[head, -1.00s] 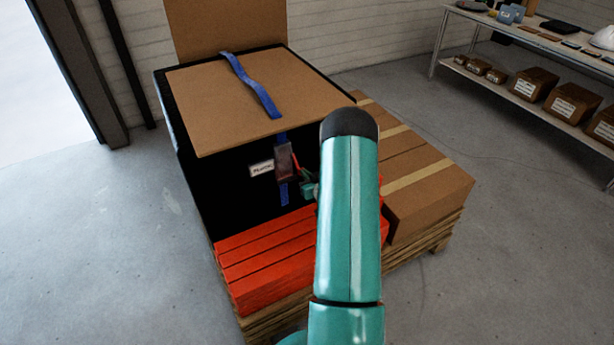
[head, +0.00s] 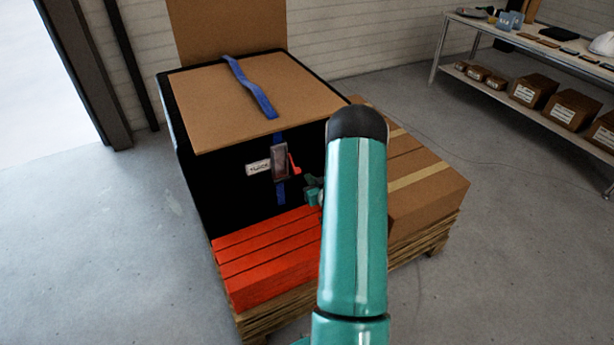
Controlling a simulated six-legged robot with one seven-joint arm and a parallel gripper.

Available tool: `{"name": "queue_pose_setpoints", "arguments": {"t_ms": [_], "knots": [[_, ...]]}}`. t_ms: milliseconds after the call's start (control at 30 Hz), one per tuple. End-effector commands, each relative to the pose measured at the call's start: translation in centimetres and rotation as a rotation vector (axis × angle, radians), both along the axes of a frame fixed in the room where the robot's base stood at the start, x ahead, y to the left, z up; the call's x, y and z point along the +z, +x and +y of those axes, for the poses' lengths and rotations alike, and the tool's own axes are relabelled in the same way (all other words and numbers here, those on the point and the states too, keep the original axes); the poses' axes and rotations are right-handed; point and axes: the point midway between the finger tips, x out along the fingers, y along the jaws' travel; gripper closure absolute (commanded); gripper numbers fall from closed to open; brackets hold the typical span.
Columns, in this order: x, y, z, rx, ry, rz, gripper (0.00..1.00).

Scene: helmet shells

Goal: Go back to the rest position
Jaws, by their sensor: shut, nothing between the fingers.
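My teal arm rises in front of the head camera and hides part of the scene. My gripper (head: 312,190) shows only as a small teal piece at the left edge of the arm. It is shut and looks empty. It is just to the right of and below the strap buckle (head: 281,162), which has a red lever (head: 295,167). A gap seems to show between gripper and buckle. The blue strap (head: 250,85) runs over the cardboard lid and down the front of the black crate (head: 222,185).
Red slats (head: 265,262) lie in front of the crate on a wooden pallet (head: 275,318). Cardboard boxes (head: 425,195) sit on the pallet's right side. A shelf (head: 530,40) with boxes stands at the back right. The floor is clear left and right.

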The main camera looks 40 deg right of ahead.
Motion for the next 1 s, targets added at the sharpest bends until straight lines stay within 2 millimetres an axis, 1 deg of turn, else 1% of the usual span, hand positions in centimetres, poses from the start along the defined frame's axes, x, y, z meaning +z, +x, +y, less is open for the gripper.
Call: {"name": "queue_pose_setpoints", "arguments": {"t_ms": [33, 200, 300, 433, 667, 767, 867, 967, 1000], "knots": [[0.0, -1.0, 0.4, 0.0, 0.002, 0.001, 1.0], [0.1, -3.9, 1.2, -0.002, 0.001, 0.001, 1.0], [0.1, -5.0, 1.6, 0.0, 0.0, 0.001, 1.0], [0.2, -5.7, 1.9, 0.001, 0.001, 0.0, 1.0], [0.2, -5.9, 1.9, 0.001, 0.0, -0.001, 1.0], [0.6, -5.6, 2.0, 0.002, -0.004, 0.006, 1.0], [2.1, -4.5, 2.4, 0.003, -0.018, 0.034, 1.0], [4.6, -2.8, 3.4, 0.002, -0.038, 0.089, 1.0], [5.9, -2.0, 4.0, 0.0, -0.047, 0.116, 1.0]]}}
